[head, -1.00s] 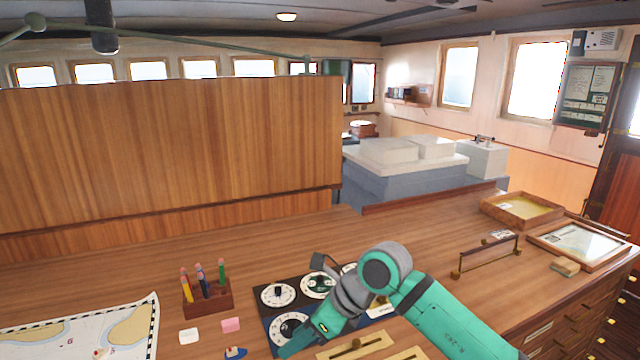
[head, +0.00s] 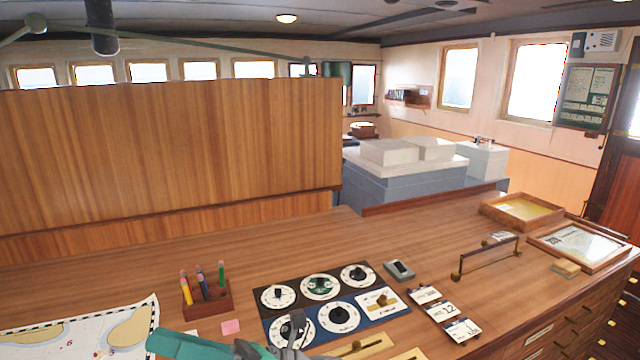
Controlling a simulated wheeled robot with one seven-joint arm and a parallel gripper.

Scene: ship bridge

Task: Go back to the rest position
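My arm shows at the bottom edge in the head view as a teal link with a dark grey end part, low over the front of the desk (head: 120,262). The grey end part, which looks like my gripper (head: 291,332), overlaps the lower left dial of the dial panel (head: 312,275). Its fingers are not clear, so I cannot tell whether it is open or shut. No held object is visible. The panel carries several white-faced dials and a brass slider.
A pen holder (head: 207,300) with pencils, a pink block (head: 230,327) and a chart (head: 88,335) are at left.

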